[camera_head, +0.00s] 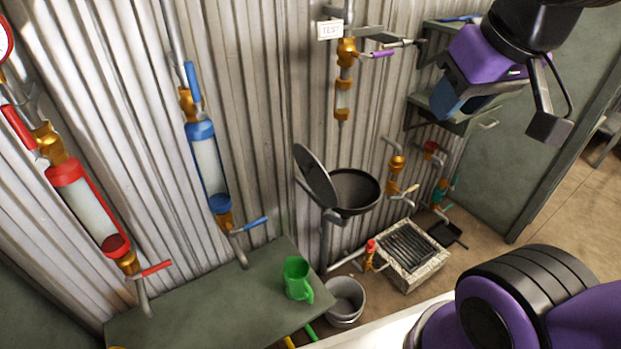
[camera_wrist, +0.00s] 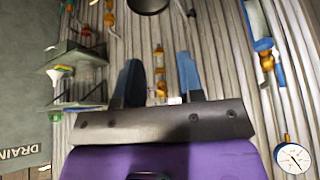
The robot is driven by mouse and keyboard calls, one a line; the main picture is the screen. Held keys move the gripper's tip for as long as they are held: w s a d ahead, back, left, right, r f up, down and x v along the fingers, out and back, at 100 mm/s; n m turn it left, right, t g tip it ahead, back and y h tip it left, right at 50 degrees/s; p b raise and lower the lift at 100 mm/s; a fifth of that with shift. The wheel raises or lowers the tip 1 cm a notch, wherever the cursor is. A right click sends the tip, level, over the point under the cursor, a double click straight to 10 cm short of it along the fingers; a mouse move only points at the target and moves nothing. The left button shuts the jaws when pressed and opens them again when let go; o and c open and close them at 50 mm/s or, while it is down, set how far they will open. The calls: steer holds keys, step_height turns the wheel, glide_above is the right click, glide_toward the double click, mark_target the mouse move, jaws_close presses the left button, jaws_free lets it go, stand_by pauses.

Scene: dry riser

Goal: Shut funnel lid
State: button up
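A dark funnel bowl (camera_head: 358,190) stands beside the corrugated wall in the head view. Its round dark lid (camera_head: 316,176) stands open, tilted up at the bowl's left side. Part of a dark round shape, probably the funnel, is cut off at the top of the wrist view (camera_wrist: 148,4). My gripper (camera_head: 452,101) is at the upper right of the head view, well apart from the lid. In the wrist view its two blue fingers (camera_wrist: 158,64) are spread with nothing between them.
A green mug (camera_head: 297,278) stands on a grey-green table (camera_head: 200,310). A bucket (camera_head: 345,300) and a grated block (camera_head: 408,255) are below the funnel. Pipes with valves line the wall, and a purple-handled valve (camera_head: 377,54) is above the funnel. Shelves (camera_head: 440,112) are near my gripper.

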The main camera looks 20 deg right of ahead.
steer(key=shift+w, duration=0.25)
steer(key=c, duration=0.3)
steer(key=shift+g, duration=0.9)
steer(key=w, duration=0.3)
steer(key=w+a+f, duration=0.1)
steer(key=w, duration=0.5)
steer(key=shift+w+a+f, duration=0.2)
steer(key=shift+w+a, duration=0.05)
jaws_close()
steer(key=w+a+f+n+g+h, duration=0.1)
steer(key=w+a+f+h, duration=0.2)
steer(key=w+a+f, duration=0.65)
steer(key=w+a+f+n+g+h, duration=0.1)
steer(key=w+a+f+n+h, duration=0.1)
steer(key=w+a+f, duration=0.75)
steer(key=w+d+x, duration=0.1)
steer(key=w+x, duration=0.1)
steer(key=x, duration=1.2)
steer(key=shift+r, duration=0.3)
